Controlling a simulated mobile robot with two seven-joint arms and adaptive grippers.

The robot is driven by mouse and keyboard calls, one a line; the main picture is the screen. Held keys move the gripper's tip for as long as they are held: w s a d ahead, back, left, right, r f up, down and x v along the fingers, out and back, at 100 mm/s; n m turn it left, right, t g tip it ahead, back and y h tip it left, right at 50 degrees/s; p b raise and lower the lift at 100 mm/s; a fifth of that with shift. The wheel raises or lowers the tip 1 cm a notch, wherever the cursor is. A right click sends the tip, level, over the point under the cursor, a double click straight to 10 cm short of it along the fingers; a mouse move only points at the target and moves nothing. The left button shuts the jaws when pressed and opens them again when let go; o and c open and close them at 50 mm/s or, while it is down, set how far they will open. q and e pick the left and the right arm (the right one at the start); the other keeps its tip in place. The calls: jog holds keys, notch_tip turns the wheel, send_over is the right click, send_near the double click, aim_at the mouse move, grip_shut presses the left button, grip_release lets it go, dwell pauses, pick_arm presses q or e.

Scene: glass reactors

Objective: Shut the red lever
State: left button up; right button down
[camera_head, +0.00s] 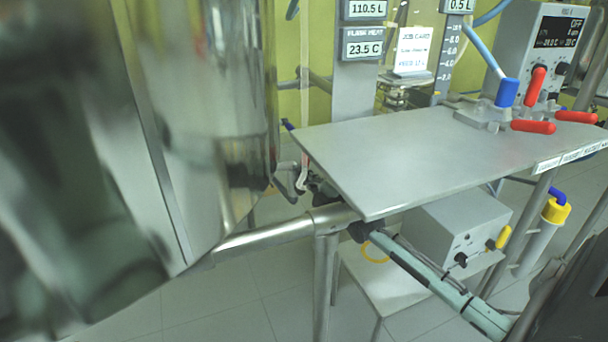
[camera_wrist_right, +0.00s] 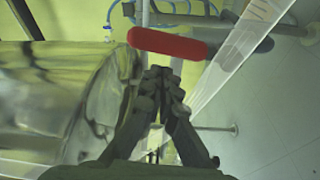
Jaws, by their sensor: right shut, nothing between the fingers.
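A red lever (camera_wrist_right: 167,43) lies nearly level across the upper middle of the right wrist view, its rounded end to the left. My right gripper (camera_wrist_right: 163,75) is shut and empty, with its fingertips just below the lever in that picture. I cannot tell whether they touch it. In the head view my right arm comes in from the lower right and reaches under the grey shelf (camera_head: 440,155), which hides most of the gripper. This lever cannot be made out near the gripper there. My left gripper is not in view.
A large shiny vessel (camera_head: 215,110) fills the left of the head view. Red handles (camera_head: 533,126) and a blue handle (camera_head: 507,92) stand at the shelf's right end. A steel rail (camera_head: 265,236) and a grey box (camera_head: 455,230) are below the shelf.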

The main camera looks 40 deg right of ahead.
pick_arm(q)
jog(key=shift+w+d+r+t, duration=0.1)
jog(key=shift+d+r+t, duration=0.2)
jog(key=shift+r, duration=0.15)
pick_arm(e)
jog(key=shift+w+d, duration=0.15)
jog(key=shift+d, duration=0.3)
jog(key=shift+d+m, duration=0.2)
jog(key=shift+m, duration=0.1)
